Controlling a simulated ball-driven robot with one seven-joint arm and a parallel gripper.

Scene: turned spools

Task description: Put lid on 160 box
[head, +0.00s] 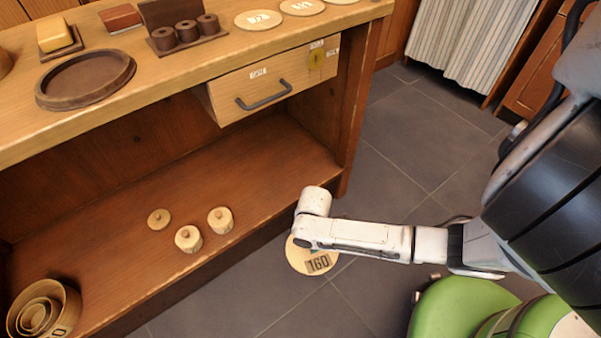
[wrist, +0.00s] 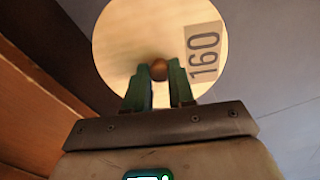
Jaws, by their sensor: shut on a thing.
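The round pale wooden lid labelled 160 (head: 303,262) hangs over the floor in front of the shelf, under my wrist. In the wrist view my gripper (wrist: 159,82) is shut on the small brown knob at the middle of the lid (wrist: 125,40); the 160 label is to the right. In the head view the fingers are mostly hidden behind my wrist. Nested round wooden boxes (head: 72,304) stand on the low shelf at the lower left, open at the top. The outer one carries a dark mark, cut off and too small to read, so I cannot tell which is the 160 box.
Several small knobbed wooden pieces, such as one spool-like piece (head: 220,220), stand on the low shelf (head: 120,270). Above, a drawer (head: 240,90) sits partly open. The benchtop (head: 200,62) holds a dark round tray (head: 48,97), a spool rack and labelled discs (head: 258,19). The floor is clear.

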